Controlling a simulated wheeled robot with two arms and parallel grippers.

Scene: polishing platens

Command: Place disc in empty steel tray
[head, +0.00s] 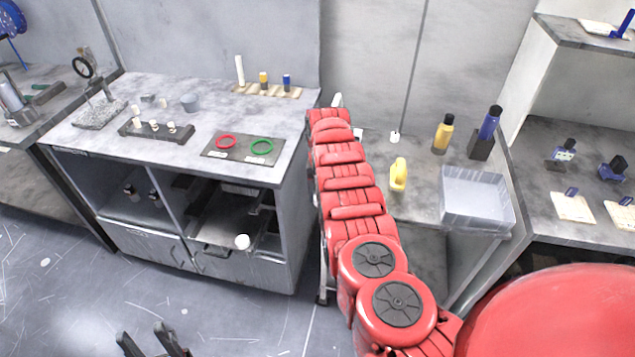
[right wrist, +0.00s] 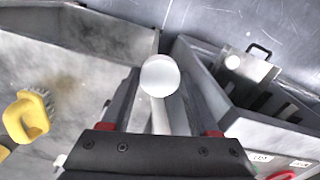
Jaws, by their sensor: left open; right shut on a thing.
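My right gripper (right wrist: 160,95) is shut on a pale round thing (right wrist: 160,74); I cannot tell for sure whether this is the disc. In the head view my right arm hides most of that gripper. A grey tray (head: 475,207) stands at the front of the right bench and looks empty; its material is hard to tell. Another white round thing (head: 242,241) rests by a pulled-out plate in the left bench's lower opening. My left gripper (head: 150,342) is open and empty, low over the floor, away from both benches.
Yellow (head: 443,134) and blue (head: 488,123) bottles stand behind. The left bench carries a mat with red (head: 225,141) and green (head: 262,147) rings.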

